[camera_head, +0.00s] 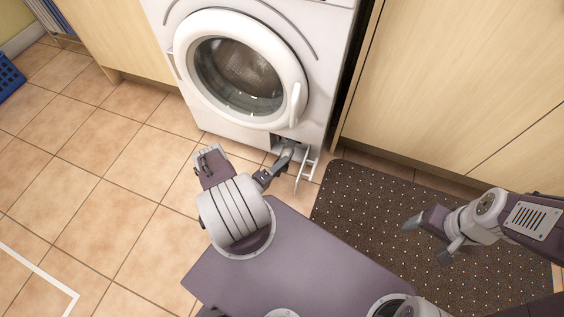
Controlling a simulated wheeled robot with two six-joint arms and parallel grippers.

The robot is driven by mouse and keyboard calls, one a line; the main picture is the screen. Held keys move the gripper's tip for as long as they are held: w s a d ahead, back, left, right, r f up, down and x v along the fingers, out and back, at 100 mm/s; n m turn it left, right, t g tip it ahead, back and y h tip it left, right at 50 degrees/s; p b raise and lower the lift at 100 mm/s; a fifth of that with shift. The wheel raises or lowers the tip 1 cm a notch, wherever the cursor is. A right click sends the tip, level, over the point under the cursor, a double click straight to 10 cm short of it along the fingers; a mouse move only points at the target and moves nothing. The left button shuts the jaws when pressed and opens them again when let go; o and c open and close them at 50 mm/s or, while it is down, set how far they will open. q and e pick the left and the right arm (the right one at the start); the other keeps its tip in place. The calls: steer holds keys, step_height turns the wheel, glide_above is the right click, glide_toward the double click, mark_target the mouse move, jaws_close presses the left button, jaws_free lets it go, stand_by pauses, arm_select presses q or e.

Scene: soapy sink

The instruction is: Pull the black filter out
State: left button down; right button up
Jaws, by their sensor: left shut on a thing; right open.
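A white front-loading washing machine (160,12) stands at the top centre with its round door (290,62) closed. Low on its front is a dark opening, with a white flap (303,176) hanging open at its right. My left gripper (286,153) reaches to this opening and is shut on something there. The black filter is hard to make out; the gripper and the shadow hide it. My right gripper (427,240) is open and empty above the dark mat, well to the right of the machine.
A dark dotted mat (365,215) lies on the tiled floor (105,215) to the right. Wooden cabinets (460,75) stand on both sides of the machine. A blue basket (9,77) is at the far left.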

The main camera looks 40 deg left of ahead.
arm_select(q)
steer(key=c, duration=0.6)
jaws_free()
steer(key=shift+o, duration=0.2)
steer(key=shift+s+a+r, duration=0.1)
steer(key=shift+s, duration=0.15)
steer(key=s+a+p, duration=0.1)
steer(key=s+p, duration=0.2)
steer(key=s, duration=0.5)
steer(key=shift+s+r, duration=0.2)
steer(key=shift+s, duration=0.05)
steer(key=shift+a, duration=0.1)
